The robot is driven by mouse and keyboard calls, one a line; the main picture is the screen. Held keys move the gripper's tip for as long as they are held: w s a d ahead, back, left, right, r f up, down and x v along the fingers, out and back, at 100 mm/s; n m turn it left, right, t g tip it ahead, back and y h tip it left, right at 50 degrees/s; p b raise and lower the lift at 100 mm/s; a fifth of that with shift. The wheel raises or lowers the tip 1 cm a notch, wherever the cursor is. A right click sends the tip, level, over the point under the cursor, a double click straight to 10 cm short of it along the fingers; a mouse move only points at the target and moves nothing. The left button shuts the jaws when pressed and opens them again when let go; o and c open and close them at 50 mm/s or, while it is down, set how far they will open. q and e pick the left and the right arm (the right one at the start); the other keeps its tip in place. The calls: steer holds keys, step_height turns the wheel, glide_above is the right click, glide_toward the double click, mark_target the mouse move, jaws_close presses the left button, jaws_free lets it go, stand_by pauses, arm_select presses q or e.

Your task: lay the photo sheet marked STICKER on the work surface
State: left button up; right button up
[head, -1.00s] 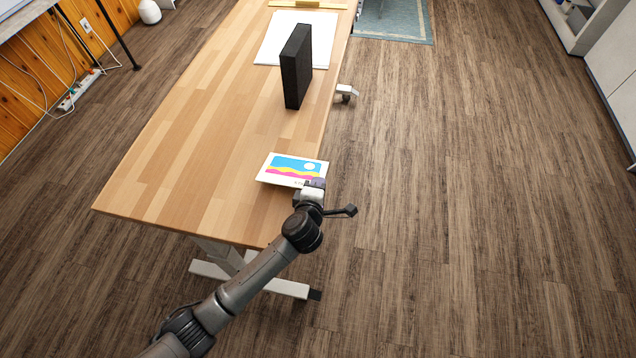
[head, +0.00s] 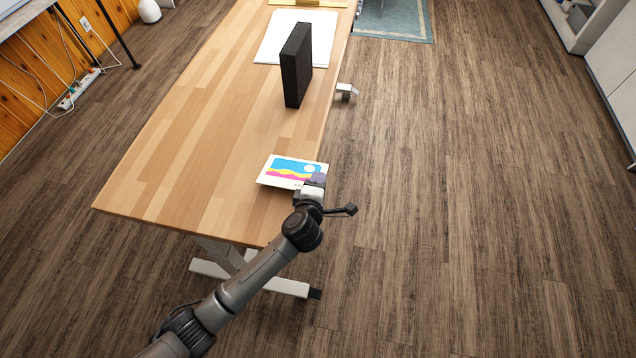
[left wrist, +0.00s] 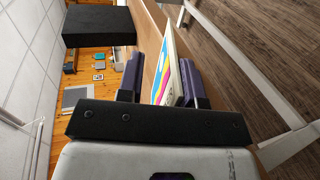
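The photo sheet (head: 291,169) has a blue, yellow and pink picture with a white border. It is over the near right part of the wooden work surface (head: 190,130); I cannot tell whether it lies fully flat. Its lettering is too small and partly covered to read. My left gripper (head: 316,182) is at the sheet's near right corner, by the table's right edge. In the left wrist view its purple fingers (left wrist: 160,68) stand apart, with the sheet (left wrist: 169,72) between them, nearer the right finger. My right gripper is not in view.
A black upright block (head: 296,68) stands farther back on the table. Behind it lies a white sheet or board (head: 272,38), with a yellowish bar (head: 307,4) at the far end. The table's left and middle are clear.

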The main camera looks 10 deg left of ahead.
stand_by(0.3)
arm_select(q)
steer(key=shift+s+d, duration=0.2)
steer(key=shift+d, duration=0.2)
steer(key=shift+w+a+p, duration=0.2)
steer(key=shift+a+p, duration=0.2)
steer(key=shift+p, duration=0.3)
steer(key=o, duration=0.6)
steer(key=shift+c, duration=0.2)
stand_by(0.5)
